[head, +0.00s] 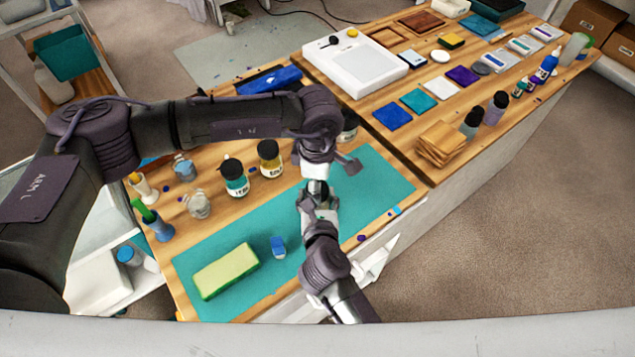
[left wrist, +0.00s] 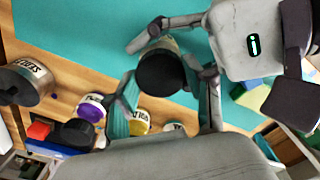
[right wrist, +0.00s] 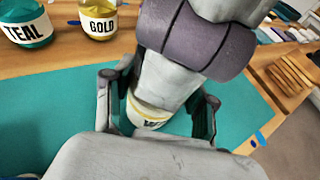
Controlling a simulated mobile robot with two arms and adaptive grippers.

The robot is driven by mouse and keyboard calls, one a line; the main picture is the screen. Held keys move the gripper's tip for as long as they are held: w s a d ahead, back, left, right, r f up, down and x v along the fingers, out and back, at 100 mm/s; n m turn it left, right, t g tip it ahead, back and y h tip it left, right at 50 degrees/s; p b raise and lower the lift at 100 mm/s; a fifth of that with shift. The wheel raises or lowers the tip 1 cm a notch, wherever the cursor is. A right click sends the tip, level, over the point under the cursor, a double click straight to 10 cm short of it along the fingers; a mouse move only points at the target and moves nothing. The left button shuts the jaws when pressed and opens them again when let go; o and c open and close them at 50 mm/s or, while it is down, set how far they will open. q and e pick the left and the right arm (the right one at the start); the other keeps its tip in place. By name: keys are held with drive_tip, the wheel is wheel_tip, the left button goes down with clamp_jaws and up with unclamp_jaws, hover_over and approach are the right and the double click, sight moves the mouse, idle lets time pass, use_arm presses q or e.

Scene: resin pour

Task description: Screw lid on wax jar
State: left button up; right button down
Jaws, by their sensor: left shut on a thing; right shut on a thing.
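The wax jar (right wrist: 150,115) shows in the right wrist view as a pale, yellowish jar with a partly hidden label. It stands between the fingers of my right gripper (head: 320,203), which is shut on its body. The black lid (left wrist: 160,72) is on top of the jar in the left wrist view. My left gripper (head: 317,181) comes down from above and is shut on the lid. The two grippers are close together over the teal mat (head: 369,190). They hide most of the jar in the head view. I cannot tell how far the lid is threaded.
The teal jar (head: 234,177) and gold jar (head: 270,158) stand behind the mat, left of the grippers. A yellow-green sponge-like block (head: 226,271) and a small blue item (head: 278,246) lie on the mat. A white scale-like device (head: 355,65) is at the back. The mat's right part is clear.

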use_arm(q)
drive_tip(key=m, duration=1.3)
drive_tip(key=shift+a+m, duration=0.1)
drive_tip(key=shift+m, duration=0.3)
drive_tip(key=m, duration=0.6)
drive_tip(key=shift+m, duration=0.4)
drive_tip(key=m, duration=0.6)
drive_tip(key=shift+m, duration=0.3)
drive_tip(key=o, duration=0.7)
drive_tip(key=shift+a, duration=0.1)
drive_tip(key=shift+o, duration=0.2)
drive_tip(key=shift+r, duration=2.2)
